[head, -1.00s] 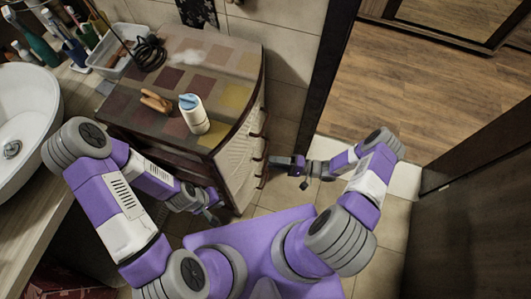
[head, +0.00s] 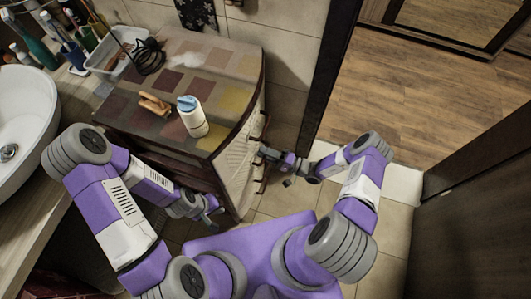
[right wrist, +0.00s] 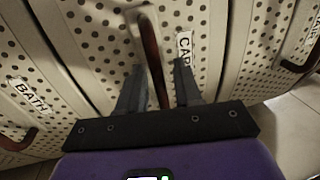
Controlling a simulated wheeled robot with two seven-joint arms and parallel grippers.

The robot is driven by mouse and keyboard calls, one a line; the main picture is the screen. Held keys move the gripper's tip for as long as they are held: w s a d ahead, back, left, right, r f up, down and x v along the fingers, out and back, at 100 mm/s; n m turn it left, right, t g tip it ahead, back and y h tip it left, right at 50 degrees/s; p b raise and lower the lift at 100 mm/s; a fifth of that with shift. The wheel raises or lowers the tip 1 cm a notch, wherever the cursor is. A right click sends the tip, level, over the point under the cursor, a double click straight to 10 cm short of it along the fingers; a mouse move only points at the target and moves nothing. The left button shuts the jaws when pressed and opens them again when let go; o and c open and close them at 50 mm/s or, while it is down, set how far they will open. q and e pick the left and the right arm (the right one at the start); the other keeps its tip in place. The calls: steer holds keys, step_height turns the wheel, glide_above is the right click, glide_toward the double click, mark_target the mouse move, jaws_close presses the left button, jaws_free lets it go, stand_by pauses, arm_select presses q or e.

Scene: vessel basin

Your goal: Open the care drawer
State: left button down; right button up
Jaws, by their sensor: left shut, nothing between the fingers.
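The care drawer (right wrist: 105,62), in the right wrist view, has a cream front with dark dots and a label partly hidden by a finger, reading "CA". It looks shut. Its dark red handle (right wrist: 149,50) runs between the fingers of my right gripper (right wrist: 157,85). The fingers stand apart, one on each side of the handle, with gaps showing. In the head view my right gripper (head: 264,154) is at the cabinet's front. My left gripper (head: 216,207) is shut and empty, low beside the cabinet's near side.
A drawer labelled "BATH" (right wrist: 30,95) neighbours the care drawer. A sink (head: 22,110) is at left; a doorway opens at right.

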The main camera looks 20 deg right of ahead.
jaws_close()
steer(key=r+b+v, duration=0.3)
steer(key=r+v, duration=0.1)
steer(key=v, duration=1.8)
steer(key=shift+v, duration=0.8)
steer(key=shift+r, duration=0.25)
jaws_free()
